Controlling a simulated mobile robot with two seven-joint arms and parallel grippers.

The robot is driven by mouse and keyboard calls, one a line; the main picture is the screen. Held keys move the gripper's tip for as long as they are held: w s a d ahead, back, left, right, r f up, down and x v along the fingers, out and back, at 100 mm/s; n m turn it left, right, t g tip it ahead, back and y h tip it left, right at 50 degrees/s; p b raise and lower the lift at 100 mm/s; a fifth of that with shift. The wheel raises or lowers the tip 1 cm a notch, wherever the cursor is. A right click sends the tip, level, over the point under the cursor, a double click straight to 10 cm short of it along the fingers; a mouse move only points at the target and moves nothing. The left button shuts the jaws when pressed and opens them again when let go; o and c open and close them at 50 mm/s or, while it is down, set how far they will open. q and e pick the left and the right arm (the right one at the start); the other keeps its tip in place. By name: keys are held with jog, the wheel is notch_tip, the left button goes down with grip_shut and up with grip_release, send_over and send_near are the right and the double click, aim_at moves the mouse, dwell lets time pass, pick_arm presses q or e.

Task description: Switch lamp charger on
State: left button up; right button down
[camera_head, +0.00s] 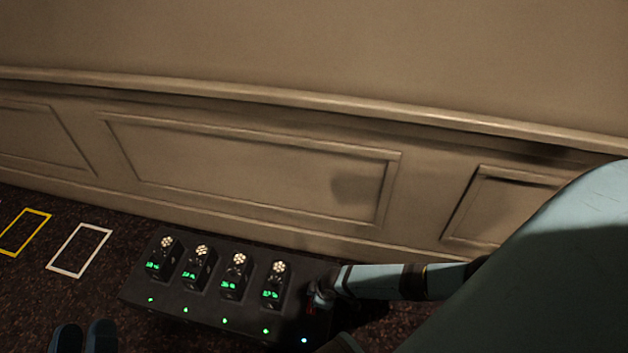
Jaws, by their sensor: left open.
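The lamp charger (205,312) is a long dark box on the floor by the wall. Several black lamps with pale round heads and green displays stand in it, such as the rightmost lamp (272,287). Green lights glow along its front edge, with a bluish-white light (304,340) at the right end. My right gripper (318,294) is at the charger's right end, dark and small, with a bit of red beside it; its fingers and any contact are unclear. My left gripper (84,337) is open and empty at the bottom left, apart from the charger.
A panelled beige wall (240,170) runs close behind the charger. A white rectangle outline (80,249) and a yellow one (25,232) mark the dark carpet at left. The carpet between these and the charger is clear. My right arm covers the lower right.

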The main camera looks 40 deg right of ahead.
pick_arm(q)
jog(key=shift+w+a+f+g+y+p, duration=0.1)
jog(key=shift+a+f+g+y+p, duration=0.15)
jog(key=shift+f, duration=0.35)
jog(key=shift+w+a+f+g+y+p, duration=0.15)
jog(key=shift+f+g, duration=0.2)
jog(key=shift+f, duration=0.2)
pick_arm(e)
jog(key=shift+v, duration=1.05)
pick_arm(q)
jog(key=shift+d, duration=0.1)
pick_arm(e)
jog(key=shift+s+a, duration=0.1)
jog(key=shift+a, duration=0.05)
